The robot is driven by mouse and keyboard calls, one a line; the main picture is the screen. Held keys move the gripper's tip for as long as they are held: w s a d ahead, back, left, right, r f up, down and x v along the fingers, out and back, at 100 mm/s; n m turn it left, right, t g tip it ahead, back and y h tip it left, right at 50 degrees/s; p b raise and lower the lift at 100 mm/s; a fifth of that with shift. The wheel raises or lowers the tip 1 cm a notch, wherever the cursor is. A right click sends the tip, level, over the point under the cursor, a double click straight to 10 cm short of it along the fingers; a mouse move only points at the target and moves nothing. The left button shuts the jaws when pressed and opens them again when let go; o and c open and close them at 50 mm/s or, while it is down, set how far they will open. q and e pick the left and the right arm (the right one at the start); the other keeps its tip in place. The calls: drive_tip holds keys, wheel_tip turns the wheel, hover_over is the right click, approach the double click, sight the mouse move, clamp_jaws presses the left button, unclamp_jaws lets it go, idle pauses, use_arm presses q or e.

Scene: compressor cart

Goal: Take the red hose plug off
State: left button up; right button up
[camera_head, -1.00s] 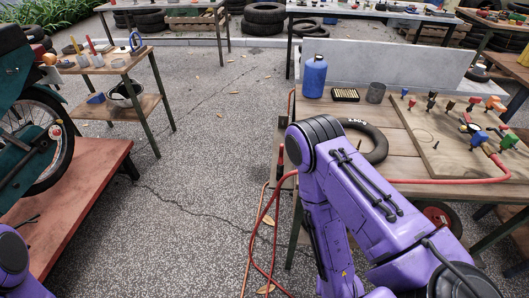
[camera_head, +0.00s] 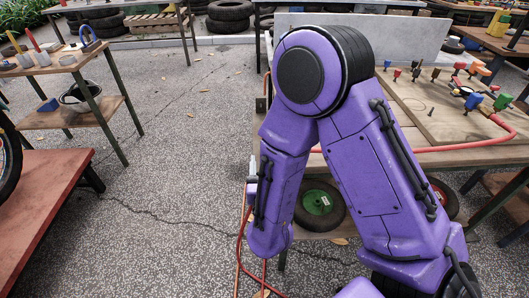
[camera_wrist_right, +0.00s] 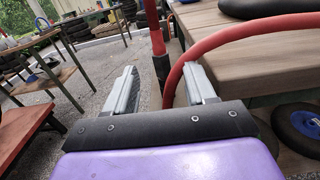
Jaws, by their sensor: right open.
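In the right wrist view, a red upright piece (camera_wrist_right: 154,25) with a dark lower end (camera_wrist_right: 161,70), which looks like the plug, stands between my right gripper's fingers in the picture, nearer the right finger. Whether it is between them in depth I cannot tell. My right gripper (camera_wrist_right: 158,72) is open and empty. In the head view, the hose (camera_head: 455,148) runs along the workbench; my right gripper (camera_head: 252,168) shows only slightly at the bench's left edge, and the plug is not distinguishable. My left gripper is out of view.
The wooden workbench (camera_head: 475,158) with a fittings board (camera_head: 425,112) lies behind my right arm. A green-hubbed wheel (camera_head: 318,203) is below it. A red platform (camera_head: 40,195) and a small side table (camera_head: 50,66) stand at left. The floor between is clear.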

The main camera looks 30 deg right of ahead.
drive_tip(key=x, duration=0.9)
drive_tip(key=shift+w+f+p, duration=0.1)
drive_tip(key=shift+f+p, duration=0.05)
drive_tip(key=shift+p, duration=0.25)
drive_tip(key=c, duration=1)
